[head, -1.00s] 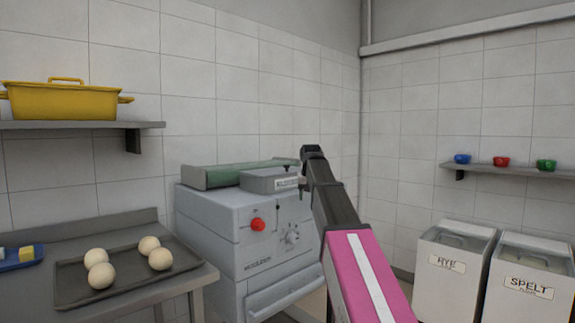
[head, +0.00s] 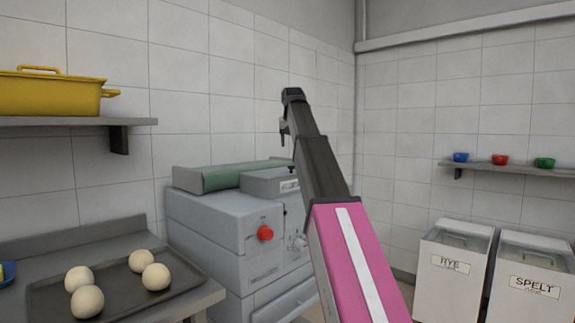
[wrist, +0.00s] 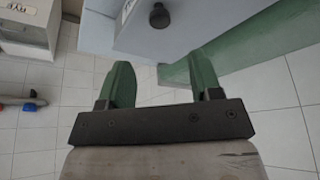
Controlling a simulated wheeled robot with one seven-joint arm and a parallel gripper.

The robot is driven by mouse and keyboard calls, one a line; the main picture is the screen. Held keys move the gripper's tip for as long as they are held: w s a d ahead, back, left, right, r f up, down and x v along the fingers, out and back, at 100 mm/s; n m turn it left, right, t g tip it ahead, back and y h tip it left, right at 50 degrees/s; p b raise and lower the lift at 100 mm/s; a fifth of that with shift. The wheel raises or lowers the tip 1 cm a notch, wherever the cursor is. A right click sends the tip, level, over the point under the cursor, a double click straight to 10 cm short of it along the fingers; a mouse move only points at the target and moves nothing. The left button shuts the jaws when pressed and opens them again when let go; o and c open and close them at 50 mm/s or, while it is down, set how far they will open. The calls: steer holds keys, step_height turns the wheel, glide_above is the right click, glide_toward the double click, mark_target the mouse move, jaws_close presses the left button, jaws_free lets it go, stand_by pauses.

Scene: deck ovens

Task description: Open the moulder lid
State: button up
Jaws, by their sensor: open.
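The moulder (head: 220,222) is a grey box-shaped machine with a red button (head: 265,233) on its front. On its top sits a grey block-like lid (head: 262,184) with a label on its front, beside a green belt (head: 235,173). The lid looks closed. In the wrist view a dark round knob (wrist: 159,15) stands on a grey surface, beyond the fingertips and roughly between them. My gripper (wrist: 161,70) is open with nothing between its green fingers. In the head view my arm rises in front of the moulder's right side and hides part of it.
A tray (head: 115,285) of dough balls lies on the table at left. A yellow pot (head: 50,95) stands on the shelf above. White RYE (head: 450,270) and SPELT (head: 535,280) bins stand at right, below a shelf (head: 510,170) with small coloured bowls.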

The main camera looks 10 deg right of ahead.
steer(key=x, duration=1)
